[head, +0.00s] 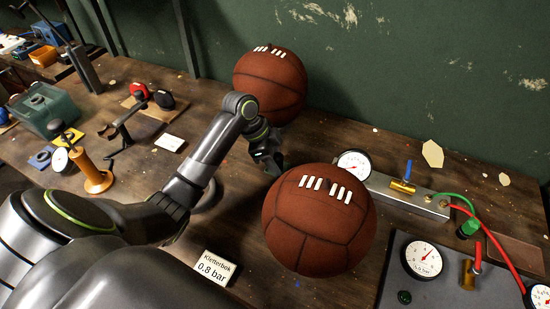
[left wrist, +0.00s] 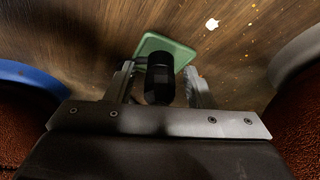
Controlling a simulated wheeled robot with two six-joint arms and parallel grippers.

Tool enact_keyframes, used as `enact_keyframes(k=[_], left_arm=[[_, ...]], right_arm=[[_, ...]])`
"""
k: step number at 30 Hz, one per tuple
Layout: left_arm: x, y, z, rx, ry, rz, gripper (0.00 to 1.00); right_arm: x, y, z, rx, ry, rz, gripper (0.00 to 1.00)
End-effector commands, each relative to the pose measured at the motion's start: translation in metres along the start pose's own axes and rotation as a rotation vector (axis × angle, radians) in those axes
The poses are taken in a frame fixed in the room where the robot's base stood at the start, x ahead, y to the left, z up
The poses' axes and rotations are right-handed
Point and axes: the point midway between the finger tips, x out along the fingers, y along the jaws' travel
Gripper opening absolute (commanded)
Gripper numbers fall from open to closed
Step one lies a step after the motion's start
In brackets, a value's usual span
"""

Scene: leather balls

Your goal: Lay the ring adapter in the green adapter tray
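The green adapter tray (left wrist: 184,52) lies flat on the wooden table in the left wrist view; the ball and my arm hide it in the head view. A short black cylindrical piece (left wrist: 159,84), likely the ring adapter, stands over the tray's near part between my left fingers. I cannot tell for sure whether it touches the tray. My left gripper (left wrist: 160,72) is open around the piece, with a visible gap on its right side. In the head view my left gripper (head: 268,162) is low between two brown leather balls, its tips partly hidden. My right gripper is not in view.
A near ball (head: 318,225) and a far ball (head: 270,85) crowd the gripper. Gauges and a manifold (head: 400,195) stand to the right, a label card (head: 214,267) in front. An orange-handled tool (head: 92,172) and a green bin (head: 45,110) are at left.

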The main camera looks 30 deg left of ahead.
Motion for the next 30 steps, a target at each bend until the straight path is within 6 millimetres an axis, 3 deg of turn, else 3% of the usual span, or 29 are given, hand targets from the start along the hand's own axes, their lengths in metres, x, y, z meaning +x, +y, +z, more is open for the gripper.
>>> enact_keyframes(k=[10,21,30], left_arm=[[-0.010,-0.001,-0.001,0.002,-0.001,-0.003,0.48],[-0.085,-0.001,0.000,0.003,-0.003,-0.006,0.48],[-0.120,0.000,-0.001,0.001,-0.001,-0.001,0.48]], right_arm=[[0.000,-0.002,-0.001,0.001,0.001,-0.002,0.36],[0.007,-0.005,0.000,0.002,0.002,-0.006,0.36],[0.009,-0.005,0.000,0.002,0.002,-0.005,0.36]])
